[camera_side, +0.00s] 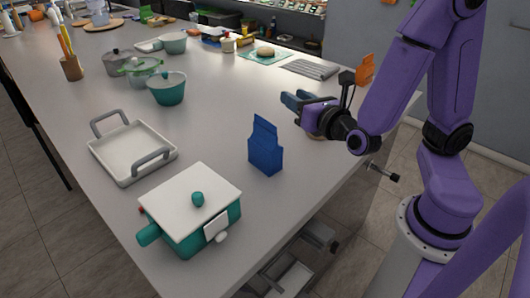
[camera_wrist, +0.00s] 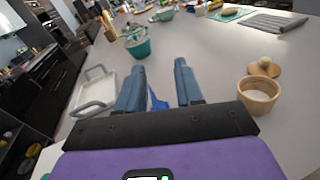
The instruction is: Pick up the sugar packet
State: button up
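A blue upright packet (camera_side: 265,152), which looks like the sugar packet, stands on the table with a narrowed, folded top. No label is readable. In the wrist view only a small blue part of it (camera_wrist: 156,101) shows low between the fingers, the rest hidden by the gripper. My gripper (camera_side: 292,101) is above the table, up and to the right of the packet in the side view and apart from it. Its two blue fingers (camera_wrist: 160,68) are spread, with nothing held between the tips.
A teal pot with white lid (camera_side: 190,205) and a white tray (camera_side: 130,155) stand left of the packet. A wooden jar (camera_wrist: 258,95) is right of the gripper. Teal pans (camera_side: 168,88), an orange packet (camera_side: 365,69) and a grey mat (camera_side: 312,68) stand farther off. Mid-table is clear.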

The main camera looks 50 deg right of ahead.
jog(key=a+f+n+t+y, duration=0.1)
jog(key=a+n+y, duration=0.2)
jog(key=n, duration=0.1)
send_near(265, 138)
jog(key=w+r, duration=0.2)
jog(key=w, duration=0.1)
jog(key=shift+w+d+f, duration=0.1)
jog(key=shift+w+d, duration=0.1)
jog(key=shift+w, duration=1)
jog(key=shift+w+d+f, duration=0.1)
jog(key=shift+w+d, duration=0.15)
jog(key=shift+w, duration=1)
jog(key=shift+w+d, duration=0.2)
jog(key=shift+w, duration=1)
grip_shut()
